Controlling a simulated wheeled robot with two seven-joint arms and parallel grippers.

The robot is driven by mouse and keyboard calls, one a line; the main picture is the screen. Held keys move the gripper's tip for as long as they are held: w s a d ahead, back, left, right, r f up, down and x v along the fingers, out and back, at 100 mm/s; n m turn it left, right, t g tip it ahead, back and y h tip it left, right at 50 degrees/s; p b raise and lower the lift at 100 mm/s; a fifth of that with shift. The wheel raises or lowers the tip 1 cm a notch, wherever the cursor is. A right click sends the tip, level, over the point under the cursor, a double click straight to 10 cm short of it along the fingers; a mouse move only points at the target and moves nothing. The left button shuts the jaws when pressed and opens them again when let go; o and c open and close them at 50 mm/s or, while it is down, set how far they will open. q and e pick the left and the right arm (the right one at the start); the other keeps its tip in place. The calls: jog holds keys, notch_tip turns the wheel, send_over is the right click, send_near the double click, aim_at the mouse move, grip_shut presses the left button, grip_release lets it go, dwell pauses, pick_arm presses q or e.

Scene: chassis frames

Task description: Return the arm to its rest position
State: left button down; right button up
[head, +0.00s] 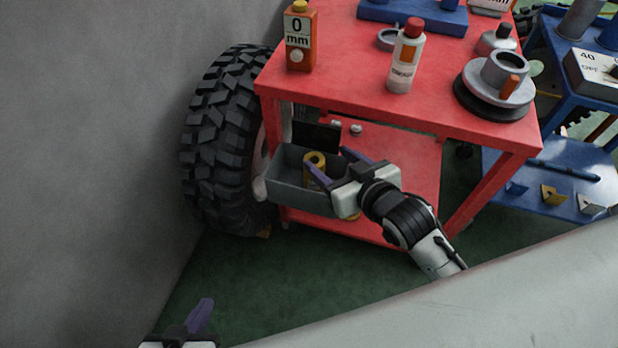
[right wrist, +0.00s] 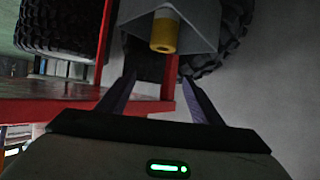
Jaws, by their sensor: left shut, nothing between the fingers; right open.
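My right gripper (head: 328,158) reaches in front of the red cart, over the near right part of a grey bin. Its purple fingers are spread apart with nothing held between them, as the right wrist view (right wrist: 158,78) also shows. A yellow cylinder (head: 315,160) stands in the grey bin (head: 292,192), beside the fingers. In the right wrist view the cylinder (right wrist: 164,33) and bin (right wrist: 202,22) lie beyond the fingertips, apart from them. My left gripper (head: 204,307) is at the bottom left edge, shut and empty, over the green floor and away from the cart. Its lower part is cut off.
The red cart (head: 350,100) carries an orange bottle (head: 301,55), a white red-capped bottle (head: 405,70) and a round grey part (head: 492,85). A large tyre (head: 215,150) stands left of it by a grey wall (head: 90,150). A blue cart (head: 560,165) stands right.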

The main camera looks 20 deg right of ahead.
pick_arm(q)
jog(key=shift+w+d+r, duration=0.1)
jog(key=shift+r, duration=0.05)
pick_arm(e)
jog(key=shift+v, duration=1.15)
pick_arm(q)
jog(key=p+v, duration=0.1)
jog(key=p, duration=0.1)
jog(key=shift+r+p, duration=0.3)
jog(key=shift+p, duration=0.1)
pick_arm(e)
jog(key=s+a+f+g, duration=0.2)
jog(key=s+f+g, duration=0.2)
jog(key=s+f, duration=0.9)
jog(key=s, duration=0.3)
jog(key=shift+s+f, duration=0.15)
jog(key=shift+s, duration=0.2)
jog(key=shift+a, duration=0.1)
pick_arm(q)
jog(key=shift+w+r, duration=0.1)
jog(key=shift+r, duration=0.05)
